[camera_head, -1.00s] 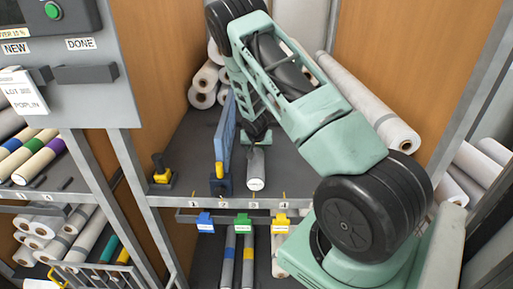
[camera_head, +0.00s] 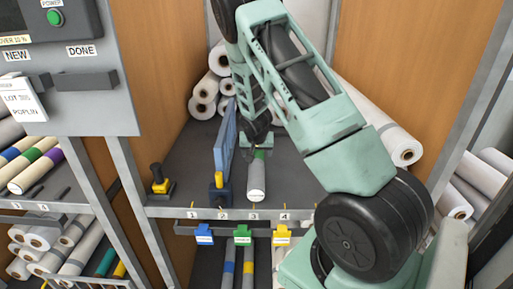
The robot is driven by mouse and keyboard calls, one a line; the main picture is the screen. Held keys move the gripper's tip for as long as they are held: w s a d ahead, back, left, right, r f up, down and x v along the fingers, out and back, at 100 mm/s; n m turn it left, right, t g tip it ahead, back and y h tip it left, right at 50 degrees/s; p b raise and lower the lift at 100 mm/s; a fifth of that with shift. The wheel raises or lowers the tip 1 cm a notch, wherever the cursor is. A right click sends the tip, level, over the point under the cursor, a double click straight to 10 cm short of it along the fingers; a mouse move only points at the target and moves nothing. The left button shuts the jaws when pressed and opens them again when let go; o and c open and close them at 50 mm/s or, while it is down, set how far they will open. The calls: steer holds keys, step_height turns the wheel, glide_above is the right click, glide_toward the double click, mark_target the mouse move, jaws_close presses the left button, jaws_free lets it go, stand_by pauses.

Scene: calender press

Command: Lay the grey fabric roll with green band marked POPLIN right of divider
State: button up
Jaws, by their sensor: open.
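The grey fabric roll (camera_head: 257,178) lies on the dark shelf to the right of the blue divider (camera_head: 223,140), with its near end towards the shelf front around mark 3. Its green band (camera_head: 260,154) shows near the far end. A clear gap separates roll and divider at the near end. My gripper (camera_head: 259,146) is open at the roll's far end, partly hidden by my arm; I cannot tell whether it touches the roll. The hanging sheet marked POPLIN (camera_head: 19,100) is at the left.
White rolls are stacked at the back left (camera_head: 205,95), and a long white roll (camera_head: 400,145) lies at the right. A yellow-and-black clamp (camera_head: 160,181) stands left of the divider. Blue, green and yellow tags (camera_head: 242,233) hang below the shelf's front edge. Shelf right of the roll is bare.

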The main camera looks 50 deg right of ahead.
steer(key=b+v, duration=0.1)
steer(key=v, duration=0.5)
steer(key=shift+a+r+b, duration=0.15)
steer(key=shift+r+b, duration=0.15)
steer(key=shift+s, duration=0.1)
stand_by(0.3)
